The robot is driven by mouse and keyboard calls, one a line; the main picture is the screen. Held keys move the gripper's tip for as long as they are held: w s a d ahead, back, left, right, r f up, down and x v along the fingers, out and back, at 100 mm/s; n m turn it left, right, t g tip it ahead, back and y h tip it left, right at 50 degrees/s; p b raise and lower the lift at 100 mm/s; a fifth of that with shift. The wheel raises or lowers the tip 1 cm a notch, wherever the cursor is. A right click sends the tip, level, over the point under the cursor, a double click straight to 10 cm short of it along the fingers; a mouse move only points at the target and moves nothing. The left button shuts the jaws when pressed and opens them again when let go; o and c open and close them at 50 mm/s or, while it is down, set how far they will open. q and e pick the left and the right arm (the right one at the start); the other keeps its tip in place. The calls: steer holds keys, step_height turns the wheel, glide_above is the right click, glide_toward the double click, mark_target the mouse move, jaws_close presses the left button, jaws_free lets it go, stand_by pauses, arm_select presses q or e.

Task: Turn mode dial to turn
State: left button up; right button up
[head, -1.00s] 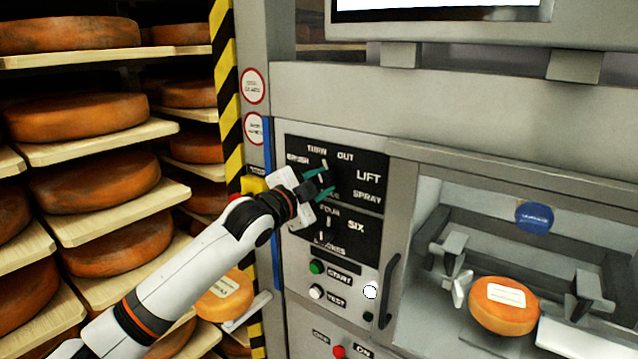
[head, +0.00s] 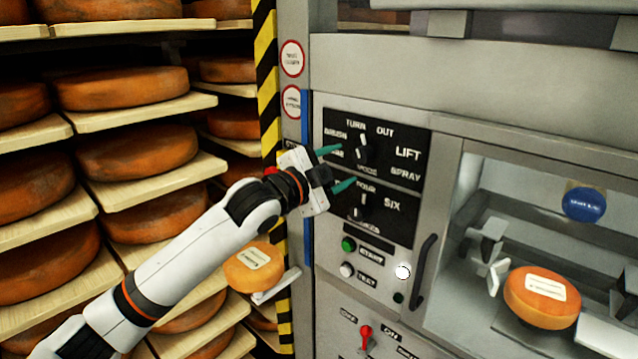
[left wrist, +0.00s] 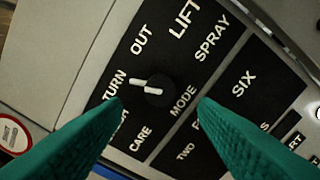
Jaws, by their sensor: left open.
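The mode dial (head: 362,153) is a dark round knob with a white pointer on the black panel (head: 398,222). The pointer tilts up toward the word TURN. The dial also shows in the left wrist view (left wrist: 156,92), where its white mark points left toward TURN. My left gripper (head: 347,165) has green fingers, spread open and empty. In the head view it is just left of and below the dial. In the left wrist view (left wrist: 162,100) the dial lies between and beyond the fingertips, apart from them. My right gripper is not in view.
A second dial (head: 361,206) sits below the mode dial. Green (head: 348,244) and white (head: 346,270) buttons and a red switch (head: 365,334) are lower. A dark handle (head: 424,272) borders the chamber with a cheese wheel (head: 542,298). Cheese shelves fill the left.

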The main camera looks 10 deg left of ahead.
arm_select(q)
steer(key=b+v, duration=0.1)
steer(key=v, duration=0.5)
steer(key=shift+f, duration=0.1)
